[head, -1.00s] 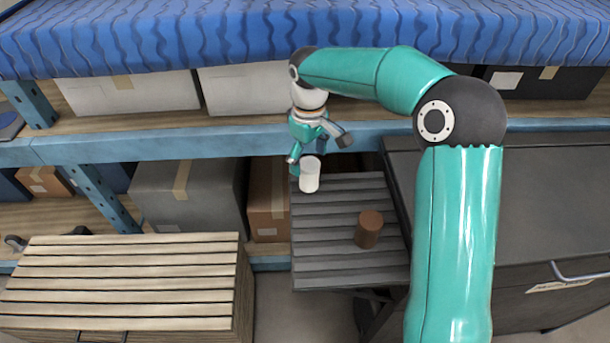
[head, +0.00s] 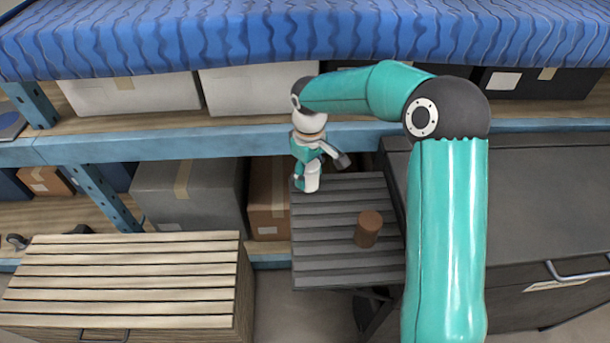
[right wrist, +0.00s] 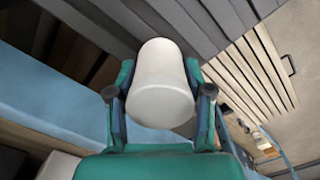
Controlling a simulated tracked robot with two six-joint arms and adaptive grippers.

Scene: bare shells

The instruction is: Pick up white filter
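The white filter (head: 312,180) is a small pale cylinder standing near the far left corner of the grey slatted surface. My right gripper (head: 320,173) is just over it, with its fingers spread apart. In the right wrist view the white filter (right wrist: 160,85) sits between the two fingers (right wrist: 161,92), one on each side. The fingers look open around it; whether either touches it is unclear. My left gripper is not in view.
A brown cylinder (head: 368,229) stands on the grey slatted surface (head: 325,255), nearer and to the right. A blue shelf beam (head: 230,143) and boxes (head: 190,192) lie behind. A dark cabinet (head: 540,210) stands right, a slatted wooden crate (head: 120,280) left.

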